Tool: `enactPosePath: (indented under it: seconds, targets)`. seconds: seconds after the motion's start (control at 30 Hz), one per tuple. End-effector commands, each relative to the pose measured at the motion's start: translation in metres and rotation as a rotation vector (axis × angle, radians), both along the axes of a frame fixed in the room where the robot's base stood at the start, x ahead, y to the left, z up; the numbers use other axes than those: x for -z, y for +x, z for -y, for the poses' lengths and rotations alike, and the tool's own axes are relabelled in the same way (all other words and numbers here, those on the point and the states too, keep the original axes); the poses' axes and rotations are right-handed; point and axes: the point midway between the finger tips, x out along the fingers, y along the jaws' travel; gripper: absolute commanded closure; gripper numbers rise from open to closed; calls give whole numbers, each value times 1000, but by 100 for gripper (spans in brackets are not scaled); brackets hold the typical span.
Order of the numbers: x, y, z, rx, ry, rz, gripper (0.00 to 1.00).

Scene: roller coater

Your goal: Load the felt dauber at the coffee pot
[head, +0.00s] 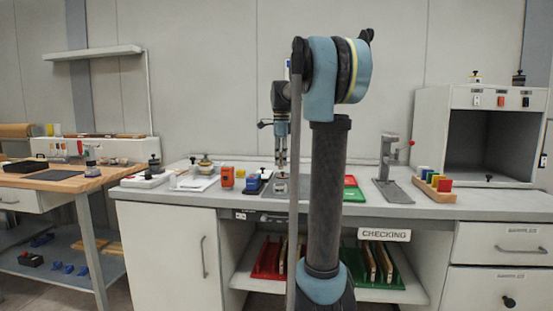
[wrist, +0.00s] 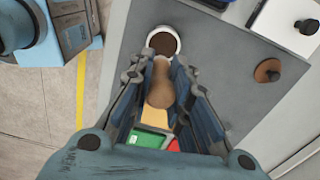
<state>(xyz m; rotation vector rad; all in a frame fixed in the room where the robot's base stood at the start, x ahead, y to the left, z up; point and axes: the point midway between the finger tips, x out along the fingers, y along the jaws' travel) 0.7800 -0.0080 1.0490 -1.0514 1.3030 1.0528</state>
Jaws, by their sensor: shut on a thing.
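My gripper (wrist: 161,76) is shut on a tan, rounded wooden handle, which I take to be the felt dauber (wrist: 160,94). Its felt end cannot be made out. A round white pot with dark brown contents, likely the coffee pot (wrist: 163,42), shows just past the fingertips in the wrist view. Whether the dauber touches the pot or its contents I cannot tell. In the head view my gripper (head: 281,163) points down over the grey mat on the bench, and the dauber is too small to make out there.
Near the pot are a brown knobbed piece (wrist: 268,71) and a white block with a black knob (wrist: 305,27). On the bench (head: 440,208) stand an orange container (head: 227,177), a grey lever stand (head: 391,172) and a rack of coloured blocks (head: 436,184). Green and red trays (head: 352,188) lie behind my arm.

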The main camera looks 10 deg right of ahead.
Motion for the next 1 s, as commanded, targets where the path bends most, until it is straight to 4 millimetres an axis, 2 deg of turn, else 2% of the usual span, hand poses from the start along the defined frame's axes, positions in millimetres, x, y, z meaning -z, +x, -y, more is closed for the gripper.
enactPosePath:
  seconds: [0.57,0.77,1.0]
  targets:
    - [-1,0,-7,-9,2,10,100]
    - [11,0,-7,-9,2,10,100]
    - [33,0,-7,-9,2,10,100]
